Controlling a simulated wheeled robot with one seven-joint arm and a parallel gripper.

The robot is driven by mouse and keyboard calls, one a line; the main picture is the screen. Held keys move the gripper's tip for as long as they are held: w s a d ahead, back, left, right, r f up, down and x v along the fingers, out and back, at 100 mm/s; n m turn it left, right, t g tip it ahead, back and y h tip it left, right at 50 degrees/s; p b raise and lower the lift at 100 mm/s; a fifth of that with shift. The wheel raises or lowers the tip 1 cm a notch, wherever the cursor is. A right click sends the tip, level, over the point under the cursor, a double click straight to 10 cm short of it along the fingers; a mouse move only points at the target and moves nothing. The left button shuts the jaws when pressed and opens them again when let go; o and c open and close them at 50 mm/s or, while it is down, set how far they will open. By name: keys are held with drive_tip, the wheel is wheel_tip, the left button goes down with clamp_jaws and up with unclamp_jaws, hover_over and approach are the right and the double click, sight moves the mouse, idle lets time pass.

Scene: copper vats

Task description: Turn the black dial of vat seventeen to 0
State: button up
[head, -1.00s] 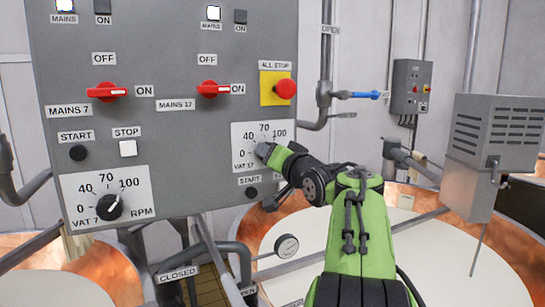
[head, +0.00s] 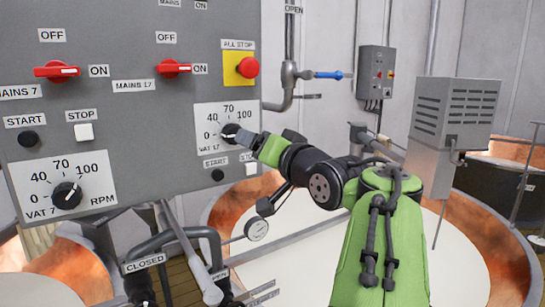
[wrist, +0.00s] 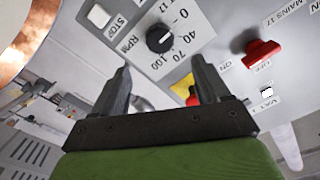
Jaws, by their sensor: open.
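The black dial of vat 17 (head: 231,132) sits on a white scale plate marked 0, 40, 70, 100 on the grey panel. It also shows in the wrist view (wrist: 160,38), above and beyond the fingers. A white mark shows on its face, but I cannot tell exactly which number it points to. My gripper (head: 248,138) is just right of the dial in the head view. In the wrist view my gripper (wrist: 162,72) is open and empty, its two fingers apart, with the dial ahead between their lines and no contact visible.
The vat 7 dial (head: 67,195) is lower left on the panel. Red mains 17 switch (head: 174,68) and red all-stop button (head: 249,67) are above the vat 17 plate. Start (head: 217,175) and stop (head: 250,169) buttons are just below it. A gauge (head: 257,229) and pipes stand below.

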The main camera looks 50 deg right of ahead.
drive_tip(key=v, duration=0.5)
